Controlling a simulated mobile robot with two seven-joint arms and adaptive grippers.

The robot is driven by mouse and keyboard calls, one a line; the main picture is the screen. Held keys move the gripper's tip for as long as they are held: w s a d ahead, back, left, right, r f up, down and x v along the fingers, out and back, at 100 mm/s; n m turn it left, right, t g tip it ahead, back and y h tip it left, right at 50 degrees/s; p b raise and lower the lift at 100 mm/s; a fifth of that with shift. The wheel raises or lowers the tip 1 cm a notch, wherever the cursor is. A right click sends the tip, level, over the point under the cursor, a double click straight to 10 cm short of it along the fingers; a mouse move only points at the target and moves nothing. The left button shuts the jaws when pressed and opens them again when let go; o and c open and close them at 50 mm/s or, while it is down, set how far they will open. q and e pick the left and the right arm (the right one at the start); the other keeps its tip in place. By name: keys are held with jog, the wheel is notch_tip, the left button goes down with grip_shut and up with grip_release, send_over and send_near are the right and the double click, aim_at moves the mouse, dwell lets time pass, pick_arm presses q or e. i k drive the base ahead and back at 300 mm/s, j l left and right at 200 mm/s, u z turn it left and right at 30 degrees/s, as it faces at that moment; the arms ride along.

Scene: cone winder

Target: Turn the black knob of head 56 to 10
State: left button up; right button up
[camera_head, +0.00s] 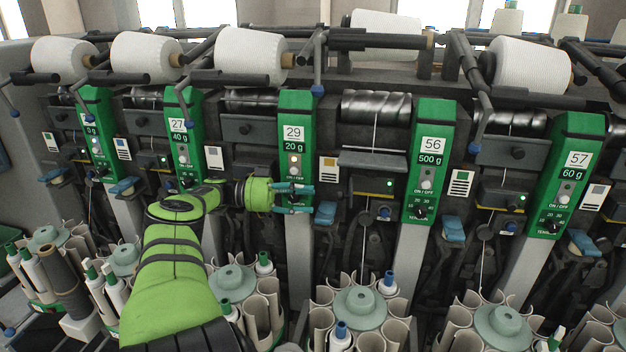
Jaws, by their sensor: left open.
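Head 56 (431,160) is a green panel right of the middle, with a "56" and "500 g" label. Its black knob (420,212) sits low on the panel below a round on/off button, with small scale numbers around it; its exact setting is too small to read. My left gripper (308,198) is open and empty in front of the lower part of the head 29 panel (295,110), well to the left of the head 56 knob. It hides the knob area of head 29. My right gripper is not in view.
Neighbouring green panels are head 27 (182,125) on the left and head 57 (572,170) on the right. A blue lever (453,229) sticks out right of the head 56 knob. White cones lie above; round bobbin magazines (359,308) stand below.

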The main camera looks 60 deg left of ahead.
aim_at(420, 211)
jog(key=k+l, duration=0.15)
jog(key=l, duration=0.15)
jog(key=k+l, duration=0.1)
jog(key=l, duration=0.25)
jog(key=k+l, duration=0.15)
jog(key=l, duration=0.15)
jog(key=k+l, duration=0.1)
jog(key=l, duration=0.25)
